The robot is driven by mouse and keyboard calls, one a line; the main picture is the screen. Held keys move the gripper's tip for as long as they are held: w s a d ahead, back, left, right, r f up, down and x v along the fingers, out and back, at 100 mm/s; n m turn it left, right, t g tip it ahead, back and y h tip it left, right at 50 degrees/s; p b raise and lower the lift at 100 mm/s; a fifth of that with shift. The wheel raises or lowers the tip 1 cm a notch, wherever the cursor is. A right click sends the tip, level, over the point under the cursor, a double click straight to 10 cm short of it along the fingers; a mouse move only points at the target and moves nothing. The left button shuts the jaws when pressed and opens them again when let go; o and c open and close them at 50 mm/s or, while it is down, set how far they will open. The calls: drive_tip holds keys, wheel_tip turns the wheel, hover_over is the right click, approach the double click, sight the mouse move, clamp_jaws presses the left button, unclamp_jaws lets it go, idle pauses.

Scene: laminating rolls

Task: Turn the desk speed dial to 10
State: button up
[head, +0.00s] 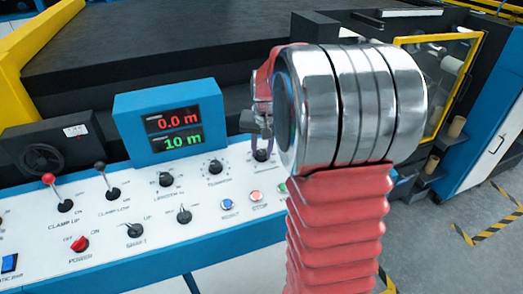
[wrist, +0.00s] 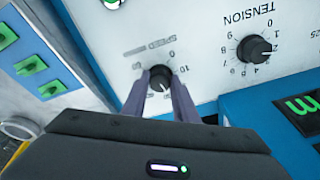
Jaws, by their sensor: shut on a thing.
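The speed dial (wrist: 159,80) is a small black knob on the white desk panel. Its "SPEED" label appears upside down in the wrist view. My gripper (wrist: 161,88) has one finger on each side of the knob and is shut on it. A short white mark shows on the knob near its lower edge; the exact value it points at is unclear. In the head view the dial (head: 262,155) sits just below my gripper (head: 257,128), partly hidden by my arm.
The tension dial (wrist: 253,47) is close beside the speed dial. A blue display box (head: 170,122) shows 0.0 m in red and 10 m in green. Other knobs, a red power switch (head: 80,243), levers and buttons cover the panel (head: 110,225).

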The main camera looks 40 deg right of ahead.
drive_tip(key=n, duration=1.4)
drive_tip(key=shift+d+y, duration=0.15)
drive_tip(key=shift+y, duration=0.25)
drive_tip(key=shift+n, duration=0.3)
drive_tip(key=o, duration=1.1)
drive_tip(key=shift+c, duration=0.2)
drive_tip(key=shift+r, duration=0.15)
drive_tip(key=v, duration=1.3)
drive_tip(key=shift+r, duration=0.25)
drive_tip(key=shift+s, duration=0.25)
